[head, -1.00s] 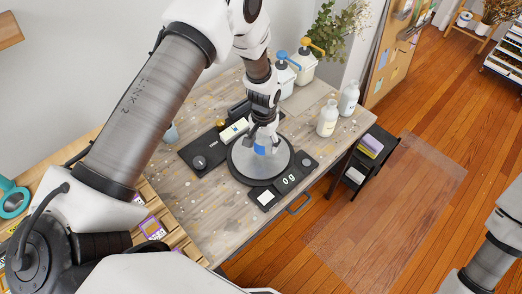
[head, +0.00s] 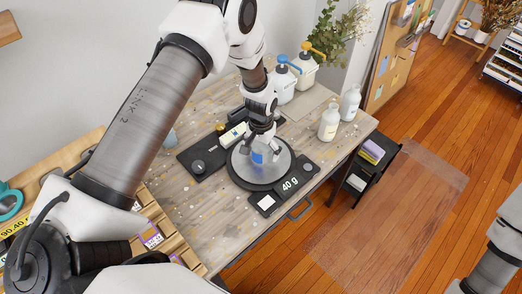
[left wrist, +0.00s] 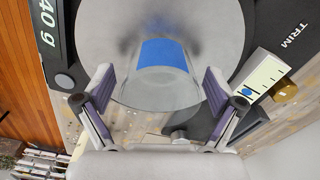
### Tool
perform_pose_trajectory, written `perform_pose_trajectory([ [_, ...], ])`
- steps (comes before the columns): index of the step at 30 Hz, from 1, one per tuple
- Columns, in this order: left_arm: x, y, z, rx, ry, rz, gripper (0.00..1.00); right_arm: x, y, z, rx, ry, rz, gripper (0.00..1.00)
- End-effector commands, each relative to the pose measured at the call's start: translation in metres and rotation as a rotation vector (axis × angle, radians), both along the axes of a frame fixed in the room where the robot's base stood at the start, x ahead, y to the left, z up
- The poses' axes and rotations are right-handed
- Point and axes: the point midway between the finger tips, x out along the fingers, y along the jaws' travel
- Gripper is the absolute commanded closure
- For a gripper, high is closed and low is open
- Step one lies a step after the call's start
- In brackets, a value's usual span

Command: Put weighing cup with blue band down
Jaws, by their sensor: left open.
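The weighing cup with blue band (left wrist: 165,75) is clear, with a blue patch on its side. It stands on the round metal pan of the scale (head: 283,172), and it also shows in the head view (head: 257,157). The scale's display reads 40 g. My left gripper (left wrist: 160,93) is open, with one finger on each side of the cup and gaps visible between the fingers and the cup. In the head view my left gripper (head: 260,143) is over the pan and partly hides the cup. My right gripper is not in view.
A black device (head: 199,167) with a knob, marked TRIM in the wrist view, lies left of the scale. Two pump bottles (head: 283,82) and two white bottles (head: 329,122) stand behind. A small black cart (head: 369,160) stands right of the workbench (head: 205,215).

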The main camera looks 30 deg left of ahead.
Motion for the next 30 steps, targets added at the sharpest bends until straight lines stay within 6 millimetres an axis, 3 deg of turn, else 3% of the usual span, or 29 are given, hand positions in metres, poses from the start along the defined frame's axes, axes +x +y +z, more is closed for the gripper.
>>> perform_pose_trajectory([
  [5, 0.002, 0.000, 0.032, 0.000, -0.006, 0.001, 0.06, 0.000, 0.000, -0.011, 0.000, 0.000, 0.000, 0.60],
  [12, 0.001, 0.000, 0.092, 0.000, -0.005, 0.000, 0.06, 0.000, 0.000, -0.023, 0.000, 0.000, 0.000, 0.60],
  [15, 0.001, 0.000, 0.107, 0.000, -0.003, 0.000, 0.06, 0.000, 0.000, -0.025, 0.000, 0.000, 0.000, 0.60],
  [30, 0.000, 0.000, 0.115, 0.000, -0.001, 0.000, 0.06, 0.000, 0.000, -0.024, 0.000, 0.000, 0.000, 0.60],
])
